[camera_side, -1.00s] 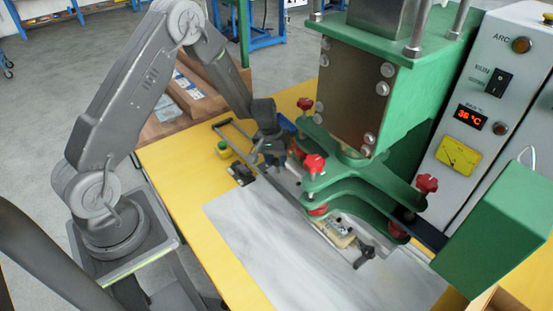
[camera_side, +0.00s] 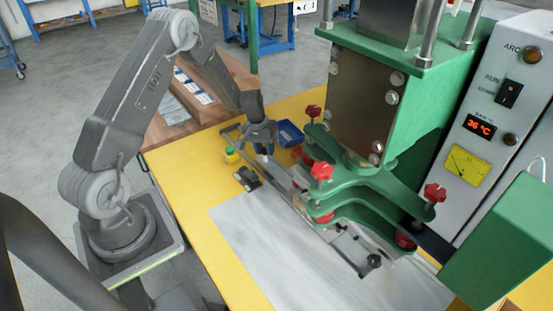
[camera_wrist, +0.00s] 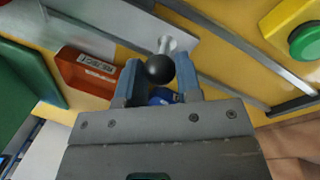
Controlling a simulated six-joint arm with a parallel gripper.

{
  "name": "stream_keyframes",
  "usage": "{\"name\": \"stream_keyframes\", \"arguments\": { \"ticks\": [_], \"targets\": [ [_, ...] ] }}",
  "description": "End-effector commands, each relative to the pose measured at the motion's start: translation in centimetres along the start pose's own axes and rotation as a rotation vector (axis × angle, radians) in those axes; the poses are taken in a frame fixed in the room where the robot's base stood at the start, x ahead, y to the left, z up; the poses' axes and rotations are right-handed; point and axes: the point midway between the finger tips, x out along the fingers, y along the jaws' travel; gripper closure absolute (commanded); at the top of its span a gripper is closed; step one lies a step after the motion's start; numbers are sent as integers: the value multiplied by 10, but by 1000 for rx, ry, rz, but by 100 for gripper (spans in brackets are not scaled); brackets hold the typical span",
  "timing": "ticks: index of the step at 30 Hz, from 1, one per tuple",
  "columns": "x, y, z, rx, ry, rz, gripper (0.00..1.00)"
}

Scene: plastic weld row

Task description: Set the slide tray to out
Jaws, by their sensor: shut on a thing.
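The slide tray (camera_side: 284,181) is a grey metal plate on rails that run beneath the green press head (camera_side: 365,190). Its far-left part shows outside the head in the side view; the part beneath the head is largely hidden. My gripper (camera_side: 263,148) is at the tray's far-left end, between the rails. In the wrist view my gripper (camera_wrist: 160,82) is shut on a round black knob (camera_wrist: 160,68) on a short metal stem. The stem joins the pale metal tray (camera_wrist: 130,18). In the side view my fingers hide the knob.
A yellow box with a green button (camera_side: 232,155) stands left of the rails. A blue bin (camera_side: 289,133) sits right of my gripper. A red labelled bin (camera_wrist: 84,73) shows in the wrist view. Red knobs (camera_side: 320,171) stick out from the press. A pale sheet (camera_side: 285,255) covers the front table.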

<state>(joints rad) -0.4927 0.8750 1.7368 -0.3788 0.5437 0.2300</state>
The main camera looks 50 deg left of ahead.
Motion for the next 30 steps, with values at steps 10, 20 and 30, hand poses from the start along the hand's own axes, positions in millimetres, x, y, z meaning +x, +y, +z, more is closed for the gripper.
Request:
{"name": "stream_keyframes", "arguments": {
  "ticks": [10,20,30],
  "targets": [
    [-16,-82,-56,-5,5,-1,100],
    [-27,-140,-95,-2,4,-1,100],
    [-32,-165,-112,0,2,-2,100]
  ]
}}
